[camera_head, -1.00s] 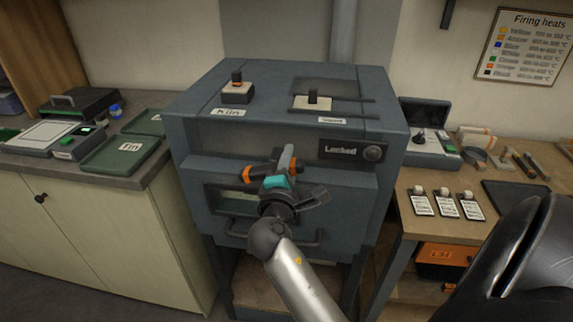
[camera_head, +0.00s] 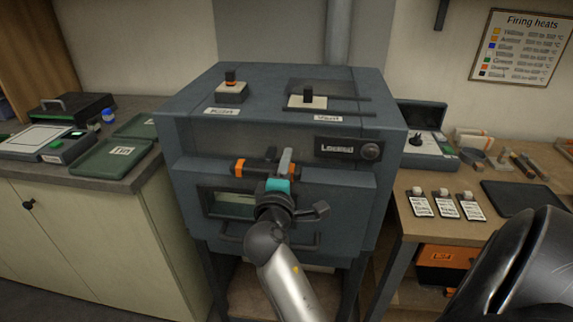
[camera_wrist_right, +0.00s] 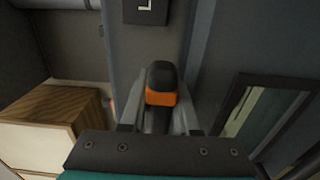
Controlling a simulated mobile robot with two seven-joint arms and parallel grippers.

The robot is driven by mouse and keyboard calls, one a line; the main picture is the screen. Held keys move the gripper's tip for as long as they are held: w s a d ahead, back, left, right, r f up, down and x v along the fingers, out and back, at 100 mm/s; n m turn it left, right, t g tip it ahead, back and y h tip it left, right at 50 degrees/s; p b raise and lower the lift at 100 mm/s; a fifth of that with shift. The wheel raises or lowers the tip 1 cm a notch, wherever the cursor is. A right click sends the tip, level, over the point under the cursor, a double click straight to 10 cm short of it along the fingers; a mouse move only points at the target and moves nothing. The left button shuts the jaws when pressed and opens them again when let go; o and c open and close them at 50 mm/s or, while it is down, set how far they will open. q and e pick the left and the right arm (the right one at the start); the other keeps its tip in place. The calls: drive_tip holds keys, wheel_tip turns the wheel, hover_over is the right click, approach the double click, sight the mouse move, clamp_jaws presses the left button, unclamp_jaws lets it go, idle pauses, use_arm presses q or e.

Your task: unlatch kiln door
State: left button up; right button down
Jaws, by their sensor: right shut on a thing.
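The kiln (camera_head: 185,140) stands in the middle of the head view, with its door shut. A sign on its front reads "Locked" (camera_head: 338,149). A dark latch handle (camera_head: 240,168) with an orange band lies about level across the upper door front. My right gripper (camera_head: 285,162) is at the handle and shut on it. In the right wrist view the handle's black and orange end (camera_wrist_right: 162,88) shows between the fingers. The gripper hides part of the handle and door. My left gripper is not in view.
Below the latch are a door window (camera_head: 222,205) and a dark pull bar (camera_head: 232,240). Two knobs, one on a slider (camera_head: 307,98), stand on the kiln's top. A counter (camera_head: 90,180) is at left and a workbench (camera_head: 415,180) with cards at right.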

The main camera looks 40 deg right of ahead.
drive_tip(key=c, duration=0.6)
unclamp_jaws()
drive_tip(key=shift+c, duration=0.2)
